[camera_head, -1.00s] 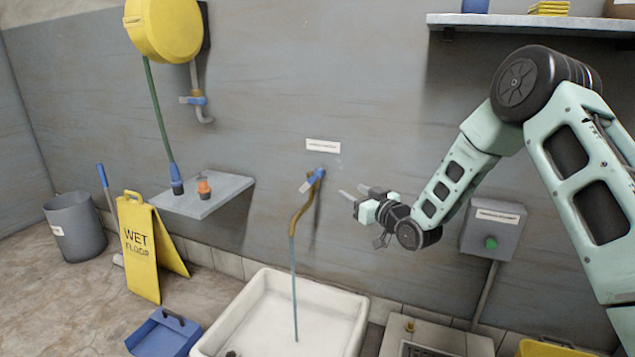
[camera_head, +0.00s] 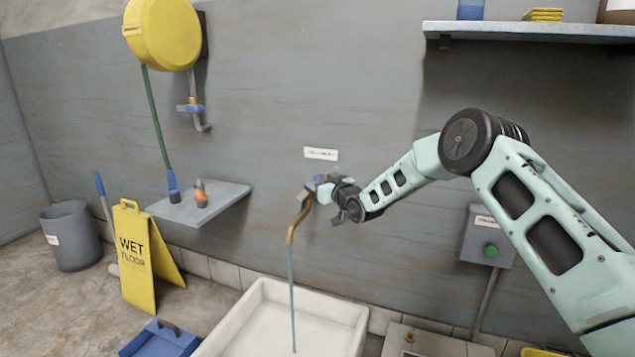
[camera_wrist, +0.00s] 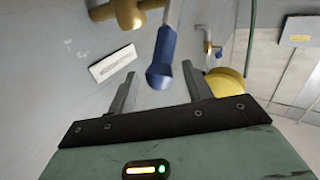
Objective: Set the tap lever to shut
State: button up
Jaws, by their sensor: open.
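The brass tap (camera_head: 300,222) sticks out from the grey wall. A thin blue stream of water (camera_head: 292,290) runs from its spout down to the white sink (camera_head: 262,297). In the wrist view, the tap lever (camera_wrist: 162,58) has a metal stem and a blue grip, beside the brass tap body (camera_wrist: 125,13). My gripper (camera_head: 319,186) is at the top of the tap and partly hides the lever in the head view. In the wrist view, my gripper (camera_wrist: 160,74) is open, with the blue grip between its two fingers. Contact cannot be told.
A white label (camera_head: 321,153) is on the wall above the tap. A grey box with a green button (camera_head: 487,236) is at right, and a long shelf (camera_head: 530,30) above.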

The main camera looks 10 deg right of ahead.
jog(key=shift+w+a, duration=0.2)
jog(key=shift+w, duration=0.25)
grip_shut()
jog(key=f+b, duration=0.1)
jog(key=b, duration=0.1)
jog(key=d+m+t+b, duration=0.1)
jog(key=b, duration=0.1)
jog(key=shift+s+f+y, duration=0.3)
jog(key=shift+f, duration=0.1)
notch_tip(320, 180, down, 6)
jog(key=s+d+m+t+h+b, duration=0.1)
jog(key=m+t+b, duration=0.6)
jog(key=b, duration=0.7)
jog(key=shift+s+d+r+m+t+h+b, duration=0.2)
jog(key=shift+d+m+t+h+b, duration=0.15)
jog(key=shift+d+m+h, duration=0.55)
jog(key=shift+a+h, duration=0.35)
jog(key=shift+h, duration=0.15)
